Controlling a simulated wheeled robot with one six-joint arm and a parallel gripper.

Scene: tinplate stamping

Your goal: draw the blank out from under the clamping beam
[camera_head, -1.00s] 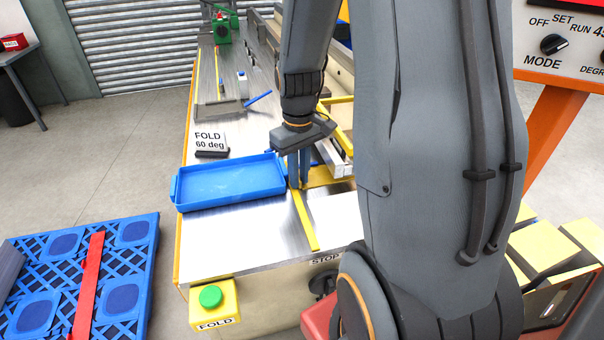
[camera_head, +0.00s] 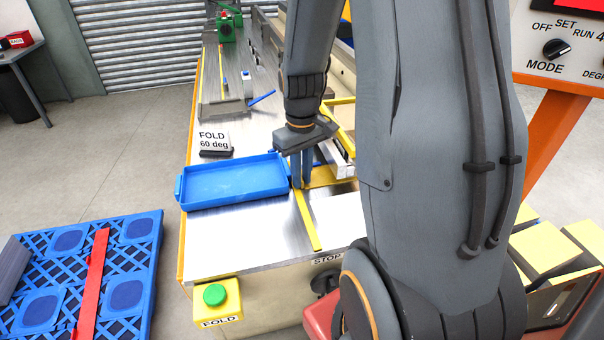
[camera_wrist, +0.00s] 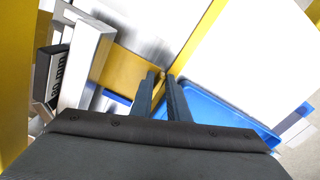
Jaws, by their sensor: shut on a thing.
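The blank, a flat gold-coloured sheet (camera_head: 322,178), lies on the steel bench top at the near end of the clamping beam (camera_head: 341,165), a pale metal bar. My gripper (camera_head: 301,186) points down at the blank's left edge, its dark fingers close together. In the wrist view the fingertips (camera_wrist: 162,76) are shut on the edge of the blank (camera_wrist: 122,72). The blank's other side meets the beam (camera_wrist: 86,62); how much of it lies under the beam is hidden.
A blue tray (camera_head: 230,200) stands just left of my gripper. A yellow strip (camera_head: 308,222) runs along the bench towards the front. A FOLD 60 deg sign (camera_head: 215,142) stands behind the tray. A green FOLD button (camera_head: 215,295) sits at the front edge. Bare bench lies in front.

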